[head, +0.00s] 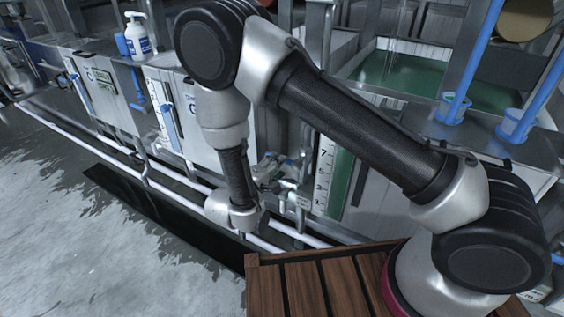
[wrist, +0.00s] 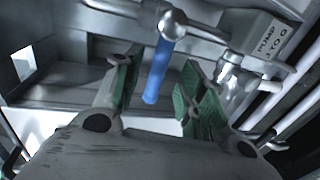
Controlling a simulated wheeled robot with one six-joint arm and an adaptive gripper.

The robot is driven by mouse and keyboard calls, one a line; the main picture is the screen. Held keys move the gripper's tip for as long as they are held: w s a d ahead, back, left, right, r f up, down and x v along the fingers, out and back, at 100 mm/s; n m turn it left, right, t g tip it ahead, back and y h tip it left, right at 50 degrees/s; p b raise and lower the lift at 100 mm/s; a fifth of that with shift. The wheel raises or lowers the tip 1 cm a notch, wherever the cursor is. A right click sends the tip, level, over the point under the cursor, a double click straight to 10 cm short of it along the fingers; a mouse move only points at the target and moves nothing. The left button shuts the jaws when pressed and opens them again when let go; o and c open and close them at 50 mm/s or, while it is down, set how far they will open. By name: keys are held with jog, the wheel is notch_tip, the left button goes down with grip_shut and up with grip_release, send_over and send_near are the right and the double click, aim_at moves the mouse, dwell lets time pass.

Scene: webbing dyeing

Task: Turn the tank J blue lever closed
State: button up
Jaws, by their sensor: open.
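In the wrist view, a blue lever (wrist: 157,72) hangs from a round metal pivot (wrist: 173,24) on a silver pipe valve. My gripper (wrist: 160,78) is open, its green-padded fingers on either side of the lever. I see gaps beside the lever, so it does not look gripped. In the head view, my gripper (head: 268,172) is low against the tank front, left of the level scale (head: 325,172). The lever is hard to make out there behind my arm. I cannot read the tank's letter.
A pump label plate (wrist: 268,48) sits right of the lever in the wrist view. White pipes (head: 180,178) run low along the tanks beside a dark floor channel (head: 150,215). Other blue levers (head: 170,122) and a soap bottle (head: 138,38) are at left. Wet floor there is clear.

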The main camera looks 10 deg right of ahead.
jog(key=v, duration=0.6)
jog(key=shift+s, duration=0.3)
jog(key=shift+a, duration=0.25)
